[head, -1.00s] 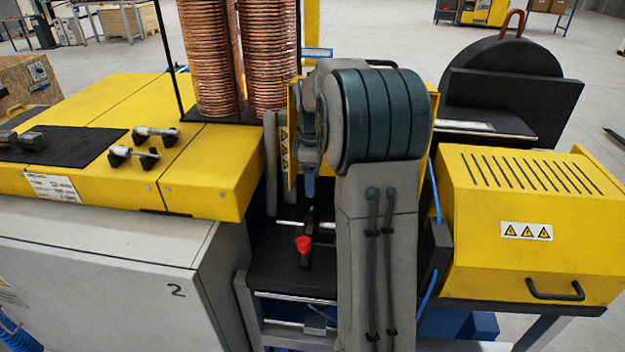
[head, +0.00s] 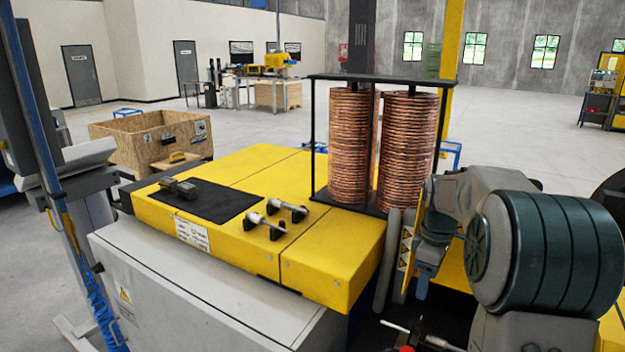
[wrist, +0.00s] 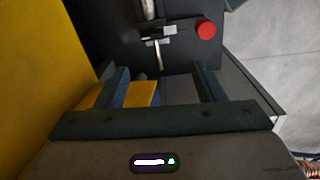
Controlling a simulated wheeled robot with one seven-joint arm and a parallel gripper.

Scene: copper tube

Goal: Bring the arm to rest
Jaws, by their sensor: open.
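My arm stands at the right of the head view, its grey links and dark teal ribbed joint cutting off at the lower edge. My gripper (wrist: 160,82) shows in the wrist view with its two dark fingers spread wide and nothing held between them. In the head view the end of my arm hangs down beside the yellow machine, and its fingertips are hard to make out. Below it is a dark fixture with a red knob (wrist: 205,29), seen past the fingers in the wrist view.
A yellow machine (head: 330,262) with a black mat (head: 222,204) is left of my arm. Tall copper tube coils (head: 405,150) stand in a black frame close behind my arm. A wooden crate (head: 150,148) sits at the back left. Open floor lies beyond.

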